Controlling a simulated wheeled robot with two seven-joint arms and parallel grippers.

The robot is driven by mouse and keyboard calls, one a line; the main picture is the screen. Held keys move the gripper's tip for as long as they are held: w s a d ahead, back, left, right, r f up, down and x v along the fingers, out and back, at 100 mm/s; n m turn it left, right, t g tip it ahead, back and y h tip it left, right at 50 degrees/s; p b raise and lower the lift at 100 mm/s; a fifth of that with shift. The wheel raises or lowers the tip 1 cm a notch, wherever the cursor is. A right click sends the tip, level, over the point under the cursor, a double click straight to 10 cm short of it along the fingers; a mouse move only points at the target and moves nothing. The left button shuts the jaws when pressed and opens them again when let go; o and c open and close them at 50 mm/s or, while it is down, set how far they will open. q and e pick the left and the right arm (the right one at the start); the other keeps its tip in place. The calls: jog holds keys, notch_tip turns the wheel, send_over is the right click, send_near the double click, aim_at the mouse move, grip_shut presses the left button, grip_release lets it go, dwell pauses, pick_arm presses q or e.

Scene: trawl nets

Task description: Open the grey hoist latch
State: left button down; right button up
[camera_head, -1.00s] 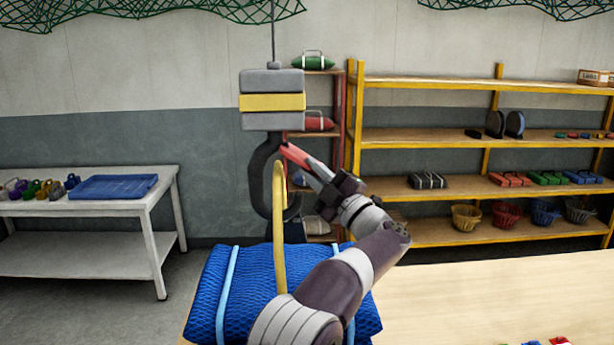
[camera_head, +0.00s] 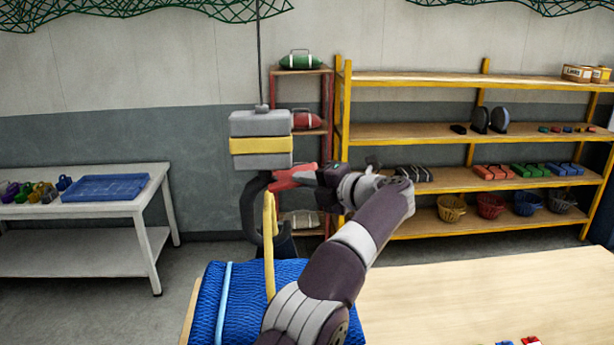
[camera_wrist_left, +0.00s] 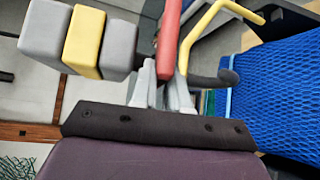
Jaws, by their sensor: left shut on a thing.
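The grey hoist block (camera_head: 261,123) with a yellow band hangs on a cable left of centre. A dark hook (camera_head: 248,207) hangs below it. A red latch bar (camera_head: 292,178) runs right from the hook's upper part, nearly level. My left gripper (camera_head: 318,175) is shut on this red bar. The left wrist view shows the red bar (camera_wrist_left: 170,38) between the fingers (camera_wrist_left: 163,82) and the hoist block (camera_wrist_left: 120,46) beside it. A yellow loop (camera_head: 269,245) rises from a blue netted bundle (camera_head: 232,305) by the hook; I cannot tell whether it passes through the hook.
The bundle sits on a light wooden table (camera_head: 470,295), largely clear at right. A white table (camera_head: 100,208) with a blue tray (camera_head: 105,188) stands at left. Yellow shelves (camera_head: 440,133) and a narrow red rack (camera_head: 327,115) stand behind.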

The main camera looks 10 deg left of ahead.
pick_arm(q)
jog(key=shift+a+r+p, duration=0.1)
jog(key=shift+r+p, duration=0.2)
jog(key=shift+n+h, duration=0.3)
jog(key=c, duration=1.5)
grip_release()
jog(key=shift+a, duration=0.1)
jog(key=shift+s, duration=0.1)
jog(key=v, duration=1.2)
jog(key=shift+d+r+p, duration=0.2)
jog(key=shift+d+p, duration=0.1)
jog(key=shift+p, duration=0.05)
